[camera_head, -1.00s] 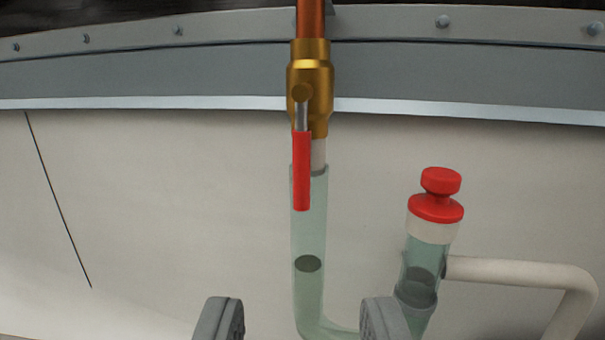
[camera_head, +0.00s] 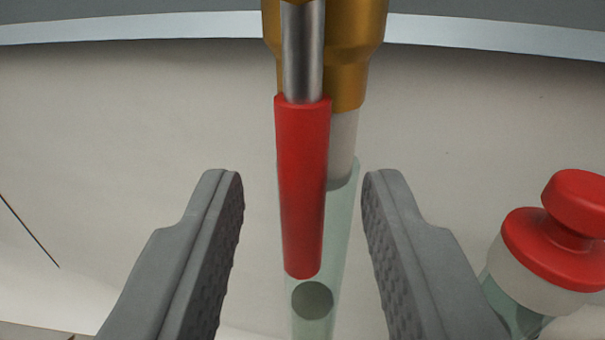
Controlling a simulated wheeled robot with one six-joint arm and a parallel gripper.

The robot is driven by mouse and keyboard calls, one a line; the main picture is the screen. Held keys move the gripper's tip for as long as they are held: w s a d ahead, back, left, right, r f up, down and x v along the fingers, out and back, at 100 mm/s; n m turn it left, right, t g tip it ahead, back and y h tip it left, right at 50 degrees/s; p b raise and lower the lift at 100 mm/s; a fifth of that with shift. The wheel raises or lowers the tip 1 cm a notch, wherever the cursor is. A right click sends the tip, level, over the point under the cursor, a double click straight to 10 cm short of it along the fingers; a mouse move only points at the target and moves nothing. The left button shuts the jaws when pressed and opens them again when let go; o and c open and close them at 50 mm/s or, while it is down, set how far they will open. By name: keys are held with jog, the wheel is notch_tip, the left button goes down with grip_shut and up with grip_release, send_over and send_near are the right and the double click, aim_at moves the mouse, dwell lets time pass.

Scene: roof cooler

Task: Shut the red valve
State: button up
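The red valve handle (camera_head: 302,190) hangs straight down from its metal stem (camera_head: 303,50), in line with the pipe. The brass valve body (camera_head: 350,60) is behind it, and its upper part is out of view. My gripper (camera_head: 302,180) is open, with one grey finger on each side of the red handle. The handle is between the fingers in the picture, with a visible gap on both sides; how deep it sits between them I cannot tell.
A clear tube (camera_head: 340,240) runs down behind the handle, with a dark disc (camera_head: 312,299) inside. A red cap (camera_head: 560,235) on a second clear tube stands close to the right finger. A pale wall (camera_head: 130,130) lies behind.

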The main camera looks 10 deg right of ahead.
grip_shut()
jog(key=shift+w+a, duration=0.1)
jog(key=shift+a, duration=0.05)
dwell(0.4)
jog(key=w+a+r+m+t+h, duration=0.1)
jog(key=a+r+m+h, duration=0.3)
jog(key=m, duration=1.6)
jog(key=shift+w+a+r, duration=0.4)
jog(key=shift+a+r, duration=0.3)
jog(key=shift+a, duration=0.15)
